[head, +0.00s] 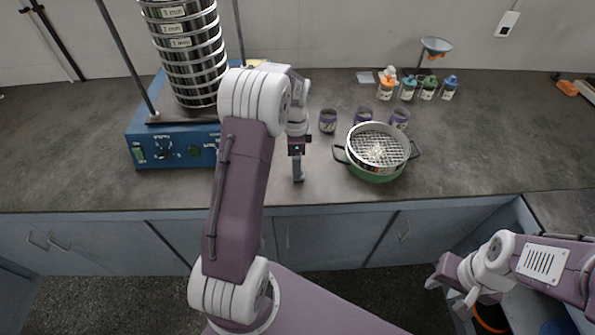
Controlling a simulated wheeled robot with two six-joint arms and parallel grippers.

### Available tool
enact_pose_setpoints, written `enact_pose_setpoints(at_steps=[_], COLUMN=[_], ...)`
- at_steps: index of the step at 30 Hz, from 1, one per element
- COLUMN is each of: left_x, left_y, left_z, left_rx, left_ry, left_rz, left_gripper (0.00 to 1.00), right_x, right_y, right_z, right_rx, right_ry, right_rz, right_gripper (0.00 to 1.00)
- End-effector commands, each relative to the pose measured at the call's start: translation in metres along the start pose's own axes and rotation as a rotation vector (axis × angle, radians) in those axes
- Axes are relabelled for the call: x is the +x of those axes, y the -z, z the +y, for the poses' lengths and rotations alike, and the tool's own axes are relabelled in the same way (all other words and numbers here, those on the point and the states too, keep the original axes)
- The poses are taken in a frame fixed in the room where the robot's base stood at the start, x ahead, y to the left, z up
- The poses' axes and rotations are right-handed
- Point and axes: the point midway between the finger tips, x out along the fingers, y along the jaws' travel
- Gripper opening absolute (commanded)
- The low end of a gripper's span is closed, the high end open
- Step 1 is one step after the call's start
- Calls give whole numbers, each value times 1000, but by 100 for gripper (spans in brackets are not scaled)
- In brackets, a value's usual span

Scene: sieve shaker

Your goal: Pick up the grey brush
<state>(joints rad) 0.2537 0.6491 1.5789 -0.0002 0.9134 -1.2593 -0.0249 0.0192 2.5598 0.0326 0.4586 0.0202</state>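I cannot make out a grey brush for certain in the head view; part of the counter is hidden behind my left arm. My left gripper (298,175) points down over the counter near its front edge, left of the green pan. It is seen edge-on, so I cannot tell whether it is open or holds something. My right gripper (450,294) is at the lower right, in front of the cabinets and below counter height. Its fingers are apart, with nothing seen between them.
A sieve stack (190,60) stands on a blue shaker (145,150). A mesh sieve (365,135) with pale grains sits on a green pan (373,176). Purple jars (328,122), small bottles (408,90) and a funnel (436,46) stand behind. Orange items (567,88) lie at far right.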

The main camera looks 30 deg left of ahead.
Motion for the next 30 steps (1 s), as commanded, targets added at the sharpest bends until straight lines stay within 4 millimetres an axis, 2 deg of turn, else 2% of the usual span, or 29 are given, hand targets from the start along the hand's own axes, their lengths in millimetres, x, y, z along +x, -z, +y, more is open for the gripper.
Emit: enact_pose_setpoints(at_steps=[2,10,18,20,25,30], left_x=[3,47,52,52,52,52], left_y=[1,6,6,6,6,6], left_z=[0,-2,-2,-2,-2,-2], left_rx=[1,0,0,0,0,0], left_ry=[-1,-3,0,0,0,0], left_rz=[0,-1,0,0,0,0], left_gripper=[75,75,75,61,14,14], right_x=[0,3,3,3,3,3], right_y=[0,0,0,0,0,0], right_z=[0,0,0,0,0,0], right_rx=[0,0,0,0,0,0], right_ry=[0,0,0,0,0,0], right_rz=[0,0,0,0,0,0], right_gripper=[36,36,36,36,36,36])
